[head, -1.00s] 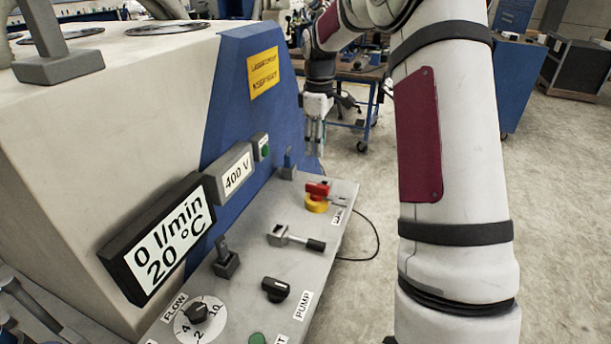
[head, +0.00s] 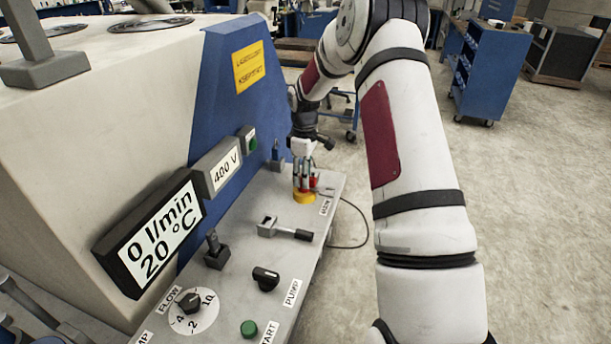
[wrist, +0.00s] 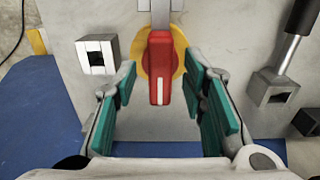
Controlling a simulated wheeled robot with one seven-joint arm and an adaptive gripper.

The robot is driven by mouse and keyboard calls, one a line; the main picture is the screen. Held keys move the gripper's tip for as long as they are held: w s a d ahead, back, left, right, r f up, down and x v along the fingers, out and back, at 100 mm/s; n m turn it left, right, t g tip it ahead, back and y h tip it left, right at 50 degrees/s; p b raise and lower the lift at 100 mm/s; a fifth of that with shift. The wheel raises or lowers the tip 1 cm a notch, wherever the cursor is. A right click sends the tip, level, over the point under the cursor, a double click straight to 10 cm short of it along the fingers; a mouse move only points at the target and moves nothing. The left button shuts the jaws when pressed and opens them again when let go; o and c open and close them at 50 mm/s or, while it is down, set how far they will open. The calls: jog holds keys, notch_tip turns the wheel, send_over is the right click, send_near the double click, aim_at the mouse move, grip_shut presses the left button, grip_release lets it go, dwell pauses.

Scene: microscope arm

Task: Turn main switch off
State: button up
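The main switch is a red handle (wrist: 159,70) with a white line, on a round yellow base (wrist: 178,50). In the head view the yellow base (head: 304,196) sits at the far end of the grey panel, beside the MAIN label (head: 326,206). My gripper (wrist: 163,110) is open, with its green-padded fingers on either side of the red handle and a gap on each side. In the head view my gripper (head: 303,178) points down over the switch and hides most of the red handle. I cannot tell its exact height above the panel.
A lever with a black grip (head: 286,231) lies nearer on the panel, with the PUMP knob (head: 265,278), FLOW dial (head: 190,302) and green START button (head: 249,328). A small upright switch (head: 276,158) stands behind. Displays read 400 V (head: 224,170) and 0 l/min, 20 °C (head: 160,241).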

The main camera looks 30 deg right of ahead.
jog(key=shift+f, duration=0.4)
jog(key=shift+c, duration=0.5)
grip_shut()
